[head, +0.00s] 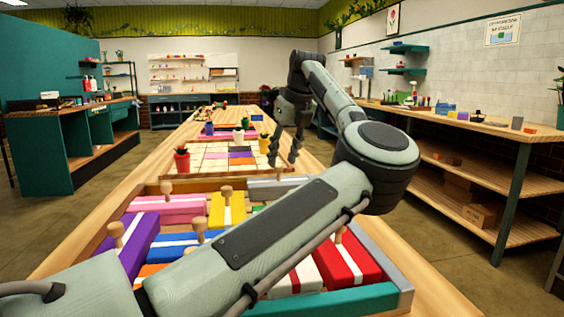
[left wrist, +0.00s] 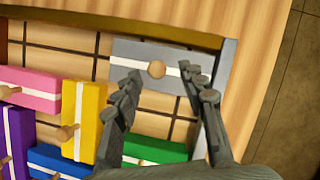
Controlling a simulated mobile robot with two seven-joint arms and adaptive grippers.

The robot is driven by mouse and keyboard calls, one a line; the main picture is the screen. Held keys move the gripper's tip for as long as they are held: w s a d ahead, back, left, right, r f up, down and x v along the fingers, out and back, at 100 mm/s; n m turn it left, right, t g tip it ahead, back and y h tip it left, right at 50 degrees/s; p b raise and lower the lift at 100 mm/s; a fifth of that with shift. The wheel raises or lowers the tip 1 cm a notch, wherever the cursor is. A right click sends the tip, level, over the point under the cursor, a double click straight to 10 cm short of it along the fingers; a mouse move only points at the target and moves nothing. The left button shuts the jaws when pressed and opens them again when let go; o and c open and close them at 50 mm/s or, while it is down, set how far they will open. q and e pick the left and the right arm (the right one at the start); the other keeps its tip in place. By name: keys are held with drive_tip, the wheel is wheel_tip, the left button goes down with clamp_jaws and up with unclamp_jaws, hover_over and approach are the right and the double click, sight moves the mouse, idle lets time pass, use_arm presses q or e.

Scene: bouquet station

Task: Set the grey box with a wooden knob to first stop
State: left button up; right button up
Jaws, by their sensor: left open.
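The grey box (left wrist: 128,77) has a white stripe and a round wooden knob (left wrist: 157,69). It lies in the far right corner of the framed tray, and its far edge is close to the tray wall. In the head view the grey box (head: 262,186) is partly hidden behind my left arm. My left gripper (head: 282,160) is open and empty above it. In the left wrist view the left gripper's fingers (left wrist: 162,75) appear on either side of the knob, apart from it. My right gripper is not in view.
The tray's grey right wall (left wrist: 229,70) stands close to the right finger. Pink (left wrist: 30,88), yellow (left wrist: 84,118), green (left wrist: 155,149) and other blocks with knobs fill the nearer tray. Slatted floor shows bare left of the grey box. A red pot (head: 182,161) stands beyond the tray.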

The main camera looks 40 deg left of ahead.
use_arm(q)
drive_tip(key=v, duration=1)
drive_tip(key=shift+d+f, duration=0.1)
drive_tip(key=shift+f, duration=0.05)
